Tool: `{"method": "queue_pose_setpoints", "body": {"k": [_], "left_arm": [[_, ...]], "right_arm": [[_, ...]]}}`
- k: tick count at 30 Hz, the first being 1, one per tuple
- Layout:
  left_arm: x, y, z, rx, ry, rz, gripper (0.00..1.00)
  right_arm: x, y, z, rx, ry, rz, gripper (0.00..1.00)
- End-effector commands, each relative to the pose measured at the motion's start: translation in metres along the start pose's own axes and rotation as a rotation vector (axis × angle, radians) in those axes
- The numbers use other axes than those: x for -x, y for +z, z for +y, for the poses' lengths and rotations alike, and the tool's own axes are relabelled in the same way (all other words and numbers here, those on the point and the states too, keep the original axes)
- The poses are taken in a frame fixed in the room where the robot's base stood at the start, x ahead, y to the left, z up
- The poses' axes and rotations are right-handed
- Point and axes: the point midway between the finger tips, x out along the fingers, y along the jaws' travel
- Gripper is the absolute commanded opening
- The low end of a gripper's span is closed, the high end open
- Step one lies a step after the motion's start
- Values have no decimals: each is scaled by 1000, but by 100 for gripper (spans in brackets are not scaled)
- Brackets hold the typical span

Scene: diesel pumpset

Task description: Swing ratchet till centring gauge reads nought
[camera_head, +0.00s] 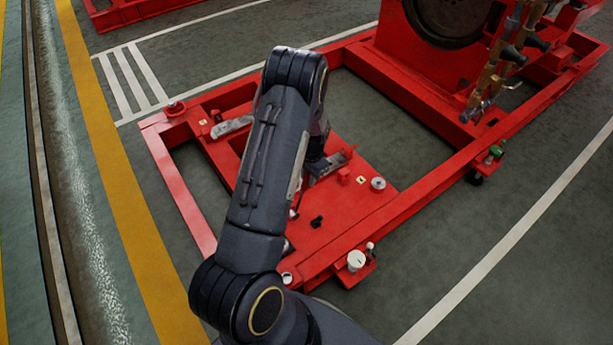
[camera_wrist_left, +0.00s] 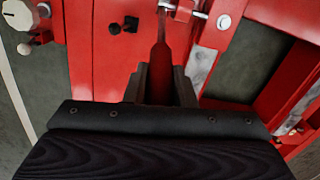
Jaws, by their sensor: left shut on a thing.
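In the left wrist view my left gripper (camera_wrist_left: 159,85) is shut on a dark red handle (camera_wrist_left: 160,60), which I take for the ratchet's. The handle runs up to a metal fitting at the picture's top edge, where its far end is cut off. In the head view my left gripper (camera_head: 318,172) is low over the red plate, partly hidden by my forearm. The ratchet cannot be made out clearly there. A round whitish piece (camera_wrist_left: 18,13) at the wrist view's top left may be the gauge. No reading is legible.
The red base frame (camera_head: 440,170) surrounds the plate (camera_head: 345,205). A black knob (camera_head: 317,221) and a white round cap (camera_head: 356,260) stand near its front. A large red machine with brass-coloured pipes (camera_head: 490,75) stands behind. Green floor lies open at right.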

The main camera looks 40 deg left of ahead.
Motion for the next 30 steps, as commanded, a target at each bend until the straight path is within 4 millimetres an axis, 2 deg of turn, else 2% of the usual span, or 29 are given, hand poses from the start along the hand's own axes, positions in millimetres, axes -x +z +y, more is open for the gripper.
{"method": "queue_pose_setpoints", "body": {"k": [4, 12, 13, 17, 26, 30], "left_arm": [[-2, -8, 1, -2, -9, -40, 0], [-2, -8, 1, 1, -9, -43, 0], [-2, -8, 1, 1, -9, -43, 27], [-2, -8, 1, 1, -9, -43, 44], [0, -8, 1, 0, -9, -42, 45], [16, -9, 1, 0, -9, -40, 45]], "right_arm": [[1, -1, -1, 0, 0, 0, 0], [1, -1, 0, 0, 0, 0, 0], [1, -1, 0, 0, 0, 0, 0], [1, -1, 0, 0, 0, 0, 0], [2, -1, -1, 0, 0, 0, 0], [7, -4, -3, 0, 0, 0, 0]]}}
